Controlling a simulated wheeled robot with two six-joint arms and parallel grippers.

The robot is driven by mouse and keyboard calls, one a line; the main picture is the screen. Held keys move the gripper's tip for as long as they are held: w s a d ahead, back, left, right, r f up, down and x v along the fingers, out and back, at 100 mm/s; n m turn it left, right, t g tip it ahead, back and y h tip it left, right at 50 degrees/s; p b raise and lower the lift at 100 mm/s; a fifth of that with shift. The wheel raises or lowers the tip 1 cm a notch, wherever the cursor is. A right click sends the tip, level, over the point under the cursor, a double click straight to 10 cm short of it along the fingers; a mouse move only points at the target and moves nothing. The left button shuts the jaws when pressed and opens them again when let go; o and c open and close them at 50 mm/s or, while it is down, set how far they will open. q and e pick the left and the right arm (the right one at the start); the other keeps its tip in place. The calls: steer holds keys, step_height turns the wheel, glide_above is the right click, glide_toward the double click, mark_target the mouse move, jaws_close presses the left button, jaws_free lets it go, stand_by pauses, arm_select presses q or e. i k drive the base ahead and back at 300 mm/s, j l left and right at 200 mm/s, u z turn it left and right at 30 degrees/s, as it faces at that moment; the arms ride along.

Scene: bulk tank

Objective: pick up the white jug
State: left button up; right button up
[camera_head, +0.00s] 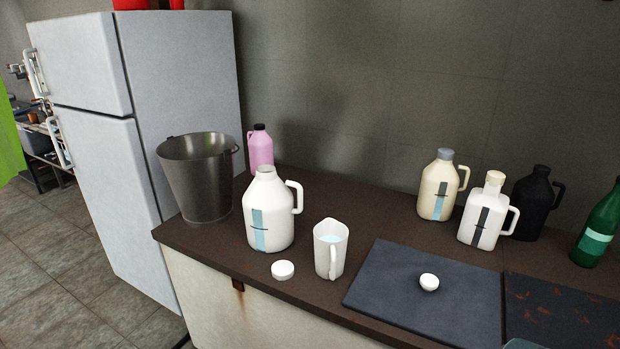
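A white jug (281,209) with a looped handle on its right and a pale blue label strip stands upright on the dark counter, left of the picture's middle. Its neck seems to be without a cap. A second white jug (495,225), squarer, with a dark label strip, a pale top and a handle on its right, stands upright at the right. A small white open pitcher (324,262) with bluish contents stands just right of the first jug. Neither of my grippers is in view.
A white cap (283,270) lies before the first jug. A metal bucket (195,185), pink jug (260,148), cream jug (432,198), black jug (530,205) and green bottle (597,235) stand around. A dark board (400,290) holds a small white piece (429,282). The middle back counter is clear.

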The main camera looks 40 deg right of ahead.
mark_target(331, 235)
steer(key=z, duration=1.4)
